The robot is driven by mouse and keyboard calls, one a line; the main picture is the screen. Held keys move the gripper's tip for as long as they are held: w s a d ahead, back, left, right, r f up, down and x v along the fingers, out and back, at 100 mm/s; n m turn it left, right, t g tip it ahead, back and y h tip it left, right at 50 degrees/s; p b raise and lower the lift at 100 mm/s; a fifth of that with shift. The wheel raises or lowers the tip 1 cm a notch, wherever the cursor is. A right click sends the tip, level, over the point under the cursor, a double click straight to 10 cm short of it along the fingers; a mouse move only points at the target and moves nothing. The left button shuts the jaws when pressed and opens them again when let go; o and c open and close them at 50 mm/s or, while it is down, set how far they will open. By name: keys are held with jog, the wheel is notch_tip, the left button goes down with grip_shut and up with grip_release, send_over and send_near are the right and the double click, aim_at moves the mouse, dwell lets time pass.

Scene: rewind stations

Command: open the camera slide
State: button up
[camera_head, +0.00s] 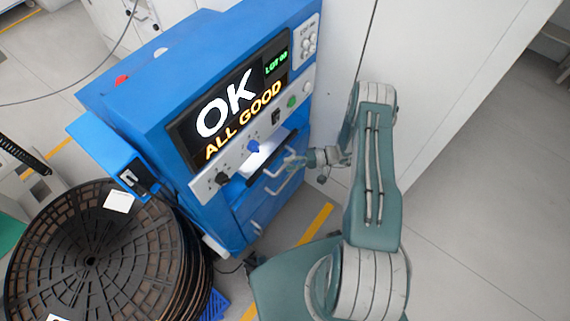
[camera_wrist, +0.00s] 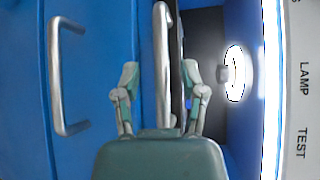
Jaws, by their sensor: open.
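The blue machine (camera_head: 150,100) shows a slide front with a silver bar handle (camera_wrist: 162,45) below a lit recess; I take this as the camera slide. It looks shut or nearly so, with a dark gap beside the handle. My gripper (camera_head: 298,158) is at the machine's front by this handle. In the wrist view the fingers of my gripper (camera_wrist: 160,76) are spread, one on each side of the handle, with clear space between. Whether the fingers reach around the bar in depth is hard to tell.
A second silver handle (camera_wrist: 60,78) sits on a lower blue panel. A bright round lamp (camera_wrist: 235,72) glows in the recess. The screen (camera_head: 230,110) reads "OK ALL GOOD". Black reels (camera_head: 90,260) stand left of the machine. Open floor (camera_head: 480,200) lies at right.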

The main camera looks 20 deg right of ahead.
jog(key=shift+w+a+f, duration=0.15)
jog(key=shift+a, duration=0.8)
grip_shut()
jog(key=shift+d, duration=0.1)
jog(key=s+d, duration=0.6)
jog(key=s, duration=0.3)
jog(key=s+d, duration=0.6)
jog(key=s, duration=0.2)
jog(key=shift+s+d, duration=0.35)
jog(key=shift+s, duration=0.05)
grip_release()
